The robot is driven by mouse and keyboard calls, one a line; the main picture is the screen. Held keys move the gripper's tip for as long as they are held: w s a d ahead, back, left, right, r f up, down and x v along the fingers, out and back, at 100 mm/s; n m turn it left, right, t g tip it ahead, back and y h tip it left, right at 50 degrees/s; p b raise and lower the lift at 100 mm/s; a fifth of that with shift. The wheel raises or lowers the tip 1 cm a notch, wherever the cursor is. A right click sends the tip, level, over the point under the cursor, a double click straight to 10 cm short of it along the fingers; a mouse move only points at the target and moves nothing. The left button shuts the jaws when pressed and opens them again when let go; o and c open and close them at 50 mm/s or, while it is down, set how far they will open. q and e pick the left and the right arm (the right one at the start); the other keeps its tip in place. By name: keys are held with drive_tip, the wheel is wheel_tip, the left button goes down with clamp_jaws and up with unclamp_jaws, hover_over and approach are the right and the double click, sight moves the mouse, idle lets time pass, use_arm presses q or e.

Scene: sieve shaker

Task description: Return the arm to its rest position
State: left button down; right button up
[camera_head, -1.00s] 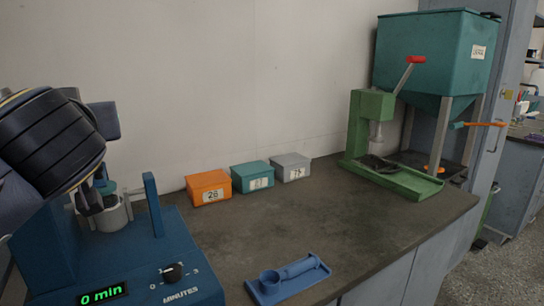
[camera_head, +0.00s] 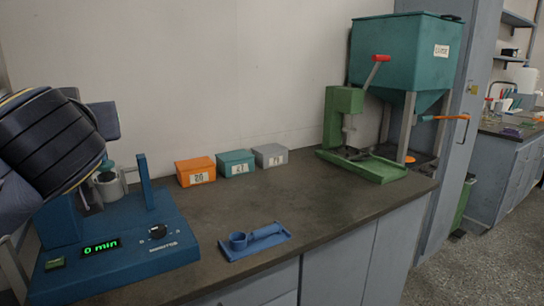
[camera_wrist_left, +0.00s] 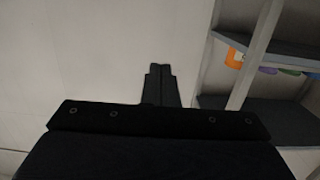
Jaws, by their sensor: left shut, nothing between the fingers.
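My left arm (camera_head: 55,140) comes in at the left edge of the head view, in front of the blue shaker machine. Its black wrist part hides some of the machine. My left gripper shows in the left wrist view (camera_wrist_left: 160,72) with its two dark fingers together and nothing between them. A pale wall and a shelf fill the view behind it. My right gripper is in neither view.
The blue shaker (camera_head: 125,250) reads "0 min". Orange (camera_head: 196,172), teal (camera_head: 236,164) and grey (camera_head: 270,156) boxes stand along the wall. A blue holder (camera_head: 254,241) lies near the bench's front edge. A green press (camera_head: 345,120) and teal hopper (camera_head: 405,55) stand at the back right.

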use_arm(q)
drive_tip(key=s+f+m+g+h+b, duration=0.2)
drive_tip(key=s+f+g+h+b, duration=0.15)
drive_tip(key=f, duration=1.25)
drive_tip(key=s+f+m+g+h+b, duration=0.2)
drive_tip(key=s+f, duration=0.2)
drive_tip(key=f, duration=1.1)
drive_tip(key=s+d+f+g+h+b, duration=0.1)
drive_tip(key=s+d+f+h+b, duration=0.1)
drive_tip(key=s+f, duration=0.35)
drive_tip(key=s+d+f+g+h+b, duration=0.1)
drive_tip(key=s+d+f+h, duration=0.15)
drive_tip(key=f, duration=0.55)
drive_tip(key=s+d+f+g+h+b, duration=0.1)
drive_tip(key=s+d+f+h+b, duration=0.15)
drive_tip(key=f, duration=0.45)
wheel_tip(320, 180, up, 34)
drive_tip(key=p, duration=3.5)
drive_tip(key=shift+s+d+m, duration=0.3)
drive_tip(key=shift+s+d, duration=0.1)
drive_tip(key=shift+s, duration=0.05)
